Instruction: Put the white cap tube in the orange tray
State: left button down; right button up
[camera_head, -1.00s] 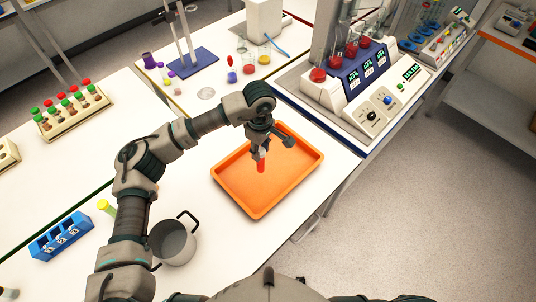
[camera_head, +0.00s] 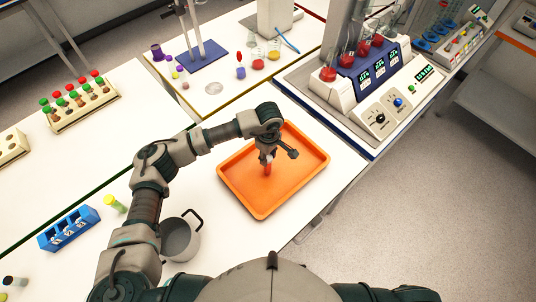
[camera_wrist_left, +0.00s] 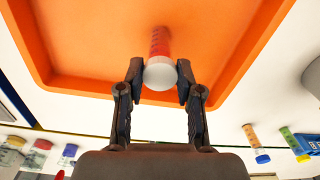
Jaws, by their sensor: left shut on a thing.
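The white cap tube (camera_wrist_left: 160,74) has a white rounded cap and a red body. In the left wrist view its cap is between the two fingers of my left gripper (camera_wrist_left: 158,82), which is shut on it. In the head view the left gripper (camera_head: 268,160) is over the orange tray (camera_head: 232,184), with the red tube body (camera_head: 268,170) pointing down beneath it. I cannot tell whether the tube's lower end touches the tray floor. The tray looks empty otherwise. My right gripper is not in view.
A grey pot (camera_head: 180,240) stands left of the tray. A blue rack (camera_head: 68,230) and a yellow-capped tube (camera_head: 114,204) are farther left. A rack of red and green capped tubes (camera_head: 82,106) is at the back left. A lab machine (camera_head: 362,90) stands behind right.

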pick_arm(q)
jog(key=shift+s+f, duration=0.1)
jog(key=shift+f, duration=0.05)
jog(key=c, duration=0.9)
grip_release()
jog(key=shift+o, duration=0.7)
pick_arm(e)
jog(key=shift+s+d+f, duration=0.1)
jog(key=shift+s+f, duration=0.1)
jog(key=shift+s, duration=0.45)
pick_arm(q)
jog(key=shift+r, duration=0.35)
notch_tip(320, 180, up, 12)
jog(key=b, duration=0.2)
jog(key=shift+d+f, duration=0.15)
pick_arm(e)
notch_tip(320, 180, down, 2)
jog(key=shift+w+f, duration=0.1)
